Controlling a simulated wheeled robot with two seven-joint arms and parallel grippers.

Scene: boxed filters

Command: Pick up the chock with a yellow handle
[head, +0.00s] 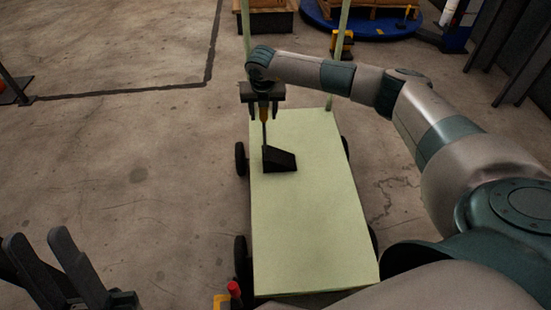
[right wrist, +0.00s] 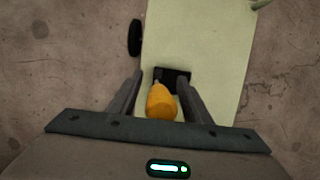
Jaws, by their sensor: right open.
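The chock is a black wedge (head: 280,159) on the pale green cart top, with an upright rod and a yellow handle (head: 264,113) at its top. In the right wrist view the yellow handle (right wrist: 161,103) lies between the two fingers, and the black wedge (right wrist: 178,76) shows beyond it. My right gripper (head: 263,104) is above the chock, pointing down, with its fingers open on either side of the handle. Whether a finger touches the handle cannot be told. My left gripper (head: 65,262) is at the lower left, fingers apart and empty, away from the cart.
The pale green cart (head: 315,240) has dark wheels and two upright posts at its far end. Its top is otherwise clear. A yellow and black object (head: 343,44) stands behind it. A blue round platform (head: 365,22) and a dark-based pallet (head: 265,22) are at the back. Open floor lies left.

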